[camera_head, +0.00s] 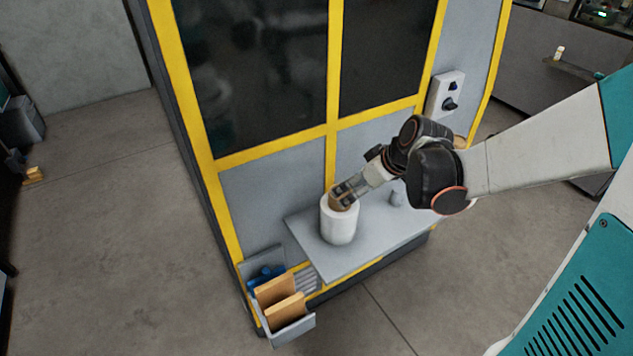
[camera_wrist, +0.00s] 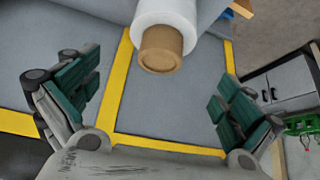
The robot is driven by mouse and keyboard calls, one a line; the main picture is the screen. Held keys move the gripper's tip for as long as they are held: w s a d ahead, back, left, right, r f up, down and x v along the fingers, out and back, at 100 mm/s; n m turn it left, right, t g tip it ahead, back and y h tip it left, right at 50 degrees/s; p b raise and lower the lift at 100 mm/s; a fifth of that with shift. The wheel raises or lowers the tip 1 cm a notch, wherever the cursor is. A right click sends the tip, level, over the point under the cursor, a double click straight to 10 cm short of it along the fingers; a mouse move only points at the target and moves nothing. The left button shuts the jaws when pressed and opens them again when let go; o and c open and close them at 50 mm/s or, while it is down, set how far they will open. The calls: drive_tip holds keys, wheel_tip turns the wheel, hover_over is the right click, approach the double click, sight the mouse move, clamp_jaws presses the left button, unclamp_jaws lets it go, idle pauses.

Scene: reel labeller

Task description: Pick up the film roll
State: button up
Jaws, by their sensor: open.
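The film roll (camera_head: 340,222) is a white cylinder standing upright on a grey shelf (camera_head: 376,243) on the front of the machine. Its brown core sticks out at the top. In the wrist view the film roll (camera_wrist: 163,14) is at the top centre, with the end of its brown core (camera_wrist: 160,50) facing the camera. My gripper (camera_head: 341,196) is at the top of the roll in the head view and partly covers the core. In the wrist view my gripper (camera_wrist: 158,98) has its fingers spread wide, with nothing between the green pads. I cannot tell whether a finger touches the core.
The yellow-framed machine (camera_head: 262,150) rises right behind the shelf. A grey bin (camera_head: 292,331) with brown boards and a blue item hangs at the lower left.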

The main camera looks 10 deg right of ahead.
sight(334, 201)
drive_tip(key=b+x, duration=0.5)
drive_tip(key=x, duration=0.9)
drive_tip(key=shift+s+a, duration=0.1)
drive_tip(key=shift+r, duration=0.1)
drive_tip(key=c, duration=1.5)
drive_tip(key=shift+r, duration=0.1)
